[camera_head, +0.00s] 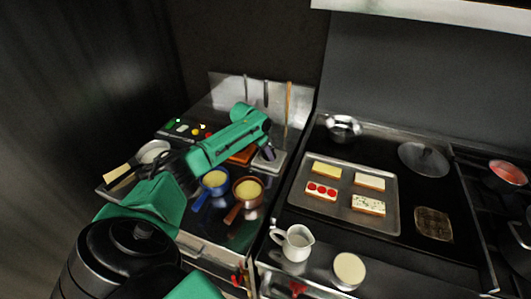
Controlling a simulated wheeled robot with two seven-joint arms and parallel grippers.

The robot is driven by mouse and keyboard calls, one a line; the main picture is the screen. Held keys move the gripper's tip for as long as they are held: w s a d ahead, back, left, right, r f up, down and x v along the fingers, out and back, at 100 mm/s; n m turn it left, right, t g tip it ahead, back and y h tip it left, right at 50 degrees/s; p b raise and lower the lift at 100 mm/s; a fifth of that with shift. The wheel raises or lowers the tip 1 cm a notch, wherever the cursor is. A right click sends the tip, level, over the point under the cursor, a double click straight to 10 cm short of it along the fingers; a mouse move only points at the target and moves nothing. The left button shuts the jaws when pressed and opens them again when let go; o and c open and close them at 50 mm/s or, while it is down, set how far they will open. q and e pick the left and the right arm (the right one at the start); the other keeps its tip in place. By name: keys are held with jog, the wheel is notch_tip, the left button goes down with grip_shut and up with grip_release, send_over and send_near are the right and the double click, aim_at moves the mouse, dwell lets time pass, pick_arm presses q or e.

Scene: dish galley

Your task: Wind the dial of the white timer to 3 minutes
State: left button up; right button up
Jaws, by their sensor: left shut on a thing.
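A whitish, boxy thing, which I take for the white timer (276,164), sits on the dark counter left of the stove. My left gripper (268,153) reaches over it from the left, with its dark fingertips down at its top. The gripper is shut on what looks like the timer's dial. The fingers hide the dial, and its mark and setting are too small to read. My right gripper is not in view.
An orange thing (241,157) lies just left of the timer, partly behind my arm. A blue pan (215,180) and a brown pan (248,190) stand in front. A tray (292,200) of topped slices, a white jug (294,243) and a steel pot (343,127) are to the right.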

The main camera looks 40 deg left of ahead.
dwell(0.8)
pick_arm(q)
jog(key=o, duration=1.3)
jog(key=shift+o, duration=0.2)
jog(key=shift+r, duration=0.15)
